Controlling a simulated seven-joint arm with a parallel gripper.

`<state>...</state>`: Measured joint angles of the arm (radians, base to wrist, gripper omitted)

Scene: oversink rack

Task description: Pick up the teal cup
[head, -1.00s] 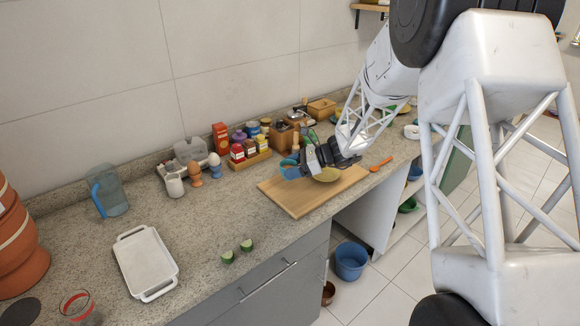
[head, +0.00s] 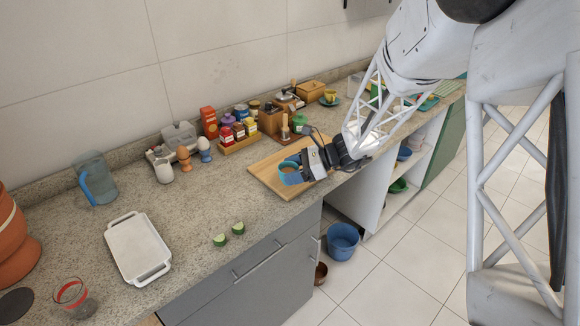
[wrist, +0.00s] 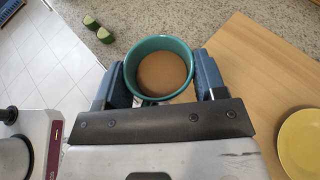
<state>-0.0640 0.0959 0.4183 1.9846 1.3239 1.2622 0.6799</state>
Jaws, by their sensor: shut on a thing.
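The teal cup (wrist: 160,44) holds a light brown liquid and stands upright between my two blue fingers in the wrist view. My gripper (wrist: 163,78) is shut on it, with one finger on each side. In the head view the cup (head: 287,168) shows at the fingertips of my gripper (head: 291,170), over the wooden board (head: 264,169). Its lower part is partly hidden by a finger, and I cannot tell how far its base is above the board.
A yellow plate (wrist: 304,143) lies on the board to the right in the wrist view. Cut green pieces (head: 229,235) lie on the counter in front, beside a white tray (head: 137,247). Spice jars in a rack (head: 238,142) stand behind. A blue bucket (head: 342,242) is on the floor.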

